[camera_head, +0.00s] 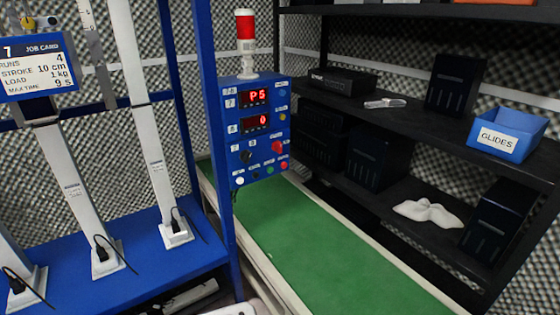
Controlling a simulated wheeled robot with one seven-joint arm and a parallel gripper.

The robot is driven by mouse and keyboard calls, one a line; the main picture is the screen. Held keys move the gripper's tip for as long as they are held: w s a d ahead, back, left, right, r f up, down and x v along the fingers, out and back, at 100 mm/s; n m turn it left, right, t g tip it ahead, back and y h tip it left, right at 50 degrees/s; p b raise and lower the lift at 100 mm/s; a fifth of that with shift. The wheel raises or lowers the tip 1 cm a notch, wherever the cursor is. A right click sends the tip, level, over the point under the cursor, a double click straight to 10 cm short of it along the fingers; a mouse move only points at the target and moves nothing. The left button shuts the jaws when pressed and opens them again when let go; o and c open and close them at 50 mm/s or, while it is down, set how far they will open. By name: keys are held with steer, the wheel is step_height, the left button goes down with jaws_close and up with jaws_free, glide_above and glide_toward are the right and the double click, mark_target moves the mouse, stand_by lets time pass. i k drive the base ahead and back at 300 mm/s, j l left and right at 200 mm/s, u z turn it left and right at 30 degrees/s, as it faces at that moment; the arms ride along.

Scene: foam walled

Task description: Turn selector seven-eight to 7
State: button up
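The blue control box (256,130) stands on a blue post at the middle of the head view. It has two red displays, the upper reading "PS" (257,96) and the lower "0" (256,122). A small dark round knob (245,156) sits at the lower left of its face, with small white labels above it. It may be selector seven-eight, but the labels and its pointer are too small to read surely. A larger red knob (277,147) sits to its right. Small white, dark and red buttons line the bottom. My gripper is not in view.
A red-and-white lamp (245,38) tops the box. A job card (31,67) hangs at left above a blue bench (135,262) with white columns. A green belt (320,250) runs below the box. Black shelves at right hold dark bins and a blue "GLIDES" bin (507,134).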

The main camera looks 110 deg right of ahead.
mark_target(245, 156)
steer(key=z, duration=4.25)
